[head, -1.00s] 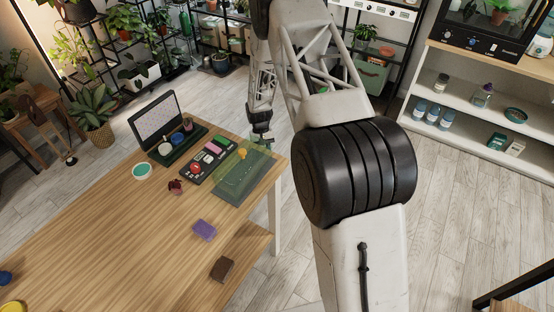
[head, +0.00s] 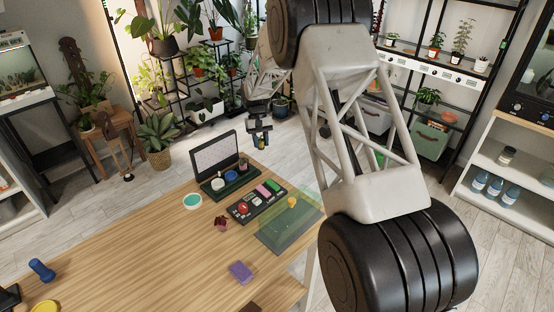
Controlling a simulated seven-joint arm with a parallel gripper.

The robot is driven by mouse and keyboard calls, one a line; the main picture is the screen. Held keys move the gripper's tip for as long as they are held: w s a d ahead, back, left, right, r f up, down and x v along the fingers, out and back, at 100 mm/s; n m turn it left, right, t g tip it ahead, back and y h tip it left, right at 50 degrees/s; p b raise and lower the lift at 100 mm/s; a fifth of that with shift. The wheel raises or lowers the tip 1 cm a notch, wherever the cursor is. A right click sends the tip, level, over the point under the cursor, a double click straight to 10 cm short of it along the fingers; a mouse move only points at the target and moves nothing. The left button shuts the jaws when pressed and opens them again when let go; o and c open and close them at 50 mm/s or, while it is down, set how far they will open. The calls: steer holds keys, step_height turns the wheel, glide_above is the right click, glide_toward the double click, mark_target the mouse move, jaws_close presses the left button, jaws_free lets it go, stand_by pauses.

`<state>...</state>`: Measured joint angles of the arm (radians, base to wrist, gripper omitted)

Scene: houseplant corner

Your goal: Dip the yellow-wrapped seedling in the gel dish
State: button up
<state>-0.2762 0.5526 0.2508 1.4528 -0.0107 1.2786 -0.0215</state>
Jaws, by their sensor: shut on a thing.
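My gripper (head: 259,136) is up beyond the far edge of the table, pointing down. It is shut on a small, slim thing with a yellowish part (head: 262,144), which looks like the yellow-wrapped seedling; it is too small here to make out its leaves or stem.
The open dark case (head: 215,155) holds round pots. Beside it are a black tray (head: 245,216) with coloured items, a green mat (head: 283,233) under a see-through green box with a yellow piece (head: 292,201), a dark red item (head: 221,223) and a purple block (head: 240,271). The left tabletop is mostly clear.

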steer(key=s+a+r+n, duration=0.1)
steer(key=s+a+r, duration=0.2)
steer(key=a+r, duration=0.6)
steer(key=s+a+r+n, duration=0.2)
steer(key=s+a+r, duration=0.2)
steer(key=a+r, duration=0.45)
steer(key=n+t+h, duration=0.1)
steer(key=n+h, duration=0.1)
steer(key=n, duration=0.1)
glide_above(195, 202)
steer(key=a, duration=0.1)
steer(key=f, duration=1.7)
steer(key=shift+w+a+f, duration=0.1)
steer(key=shift+w+f, duration=0.3)
steer(key=shift+f, duration=0.1)
steer(key=shift+f, duration=2.35)
steer(key=shift+f, duration=0.6)
